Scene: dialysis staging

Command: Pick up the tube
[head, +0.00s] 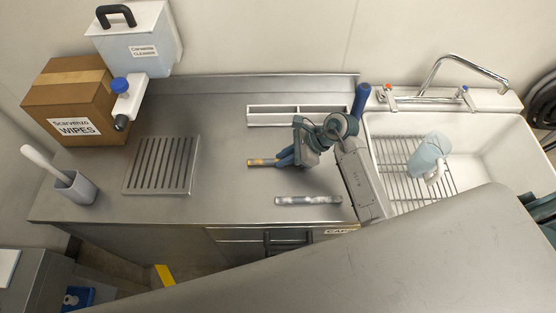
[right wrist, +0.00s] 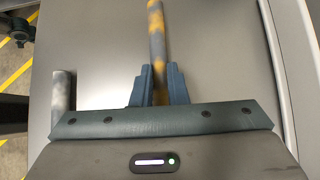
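A yellow-and-grey mottled tube (head: 262,162) lies at the middle of the steel counter. My right gripper (head: 287,159) is at its right end. In the right wrist view the tube (right wrist: 157,35) runs between the two blue fingers (right wrist: 160,82), which sit close against both its sides. The tube's near end is hidden by the gripper. I cannot tell whether it is clear of the counter. A second tube, grey and white (head: 308,200), lies near the counter's front edge; it also shows at the left of the wrist view (right wrist: 62,92). My left gripper is not in view.
A white divided tray (head: 258,118) stands behind the gripper. A slotted drain plate (head: 150,178), a brush holder (head: 78,190) and a wipes box (head: 60,98) are left. The sink (head: 480,145) with a rack and pale jug (head: 426,156) is right. Counter between plate and tube is clear.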

